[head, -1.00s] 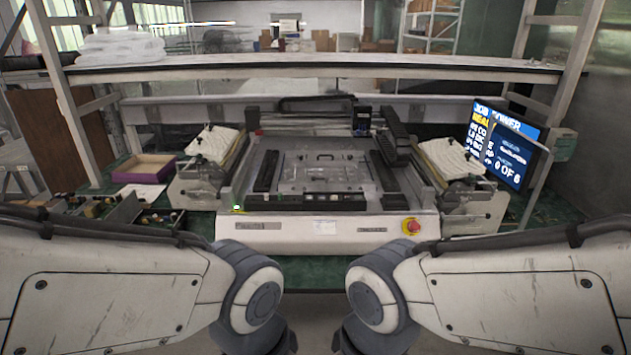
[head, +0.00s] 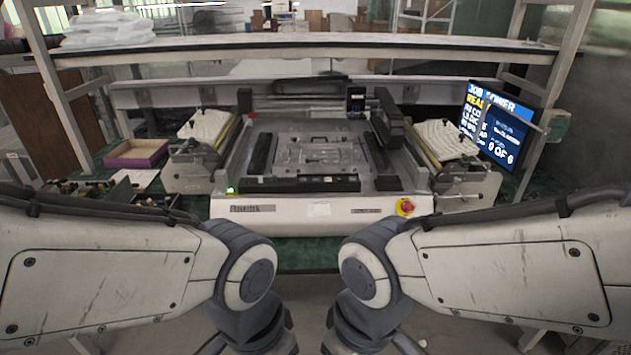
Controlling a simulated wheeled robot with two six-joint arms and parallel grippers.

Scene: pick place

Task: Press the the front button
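A flat white machine (head: 320,212) with a dark framed bed stands on the green bench ahead of me. On its front panel, a red round button on a yellow base (head: 405,207) sits at the right. A small green-lit spot (head: 231,190) shows at the front left corner. I cannot tell which of these is meant by the front button. My two arms come in from the left and right and bend downward in front of the bench. Both grippers are below the picture, so their state is hidden.
A screen (head: 498,128) stands at the right of the machine. Papers lie on stands at both sides. A purple tray (head: 137,153) and small parts lie on the left of the bench. A shelf (head: 300,42) crosses above. A green bench strip (head: 306,250) before the machine is clear.

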